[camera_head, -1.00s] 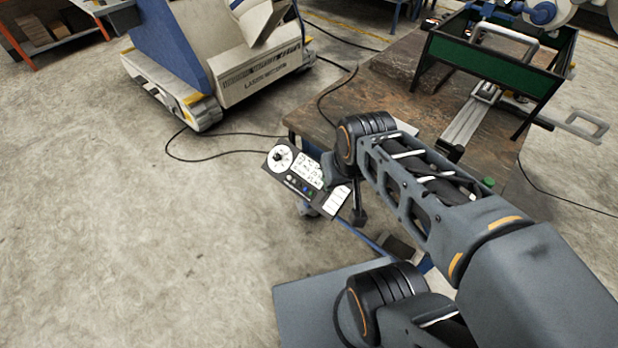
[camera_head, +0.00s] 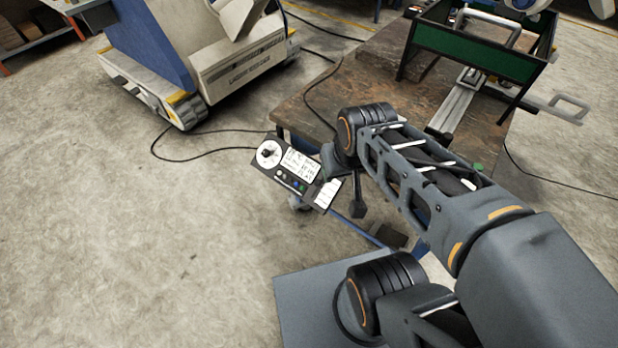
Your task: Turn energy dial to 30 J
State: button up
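A small dark control panel (camera_head: 291,180) stands beside the near left corner of the table. It is tilted, with white label areas and small coloured buttons. A round white dial (camera_head: 269,154) with a dark knob in its middle is at the panel's upper left end. The dial's markings are too small to read. My arm reaches in from the lower right, and its dark joint is just right of the panel. Nothing visibly touches the dial.
A brown-topped workbench (camera_head: 310,104) lies beyond the panel, with a green-sided frame (camera_head: 476,55) on it. A blue and beige machine (camera_head: 238,68) stands on the floor at upper left. A cable (camera_head: 205,156) lies on the floor. The floor at left is clear.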

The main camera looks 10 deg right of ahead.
aim_at(265, 153)
jog(key=u, duration=0.55)
jog(key=k, duration=0.6)
jog(key=u, duration=1)
jog(key=i, duration=1.65)
jog(key=z, duration=0.3)
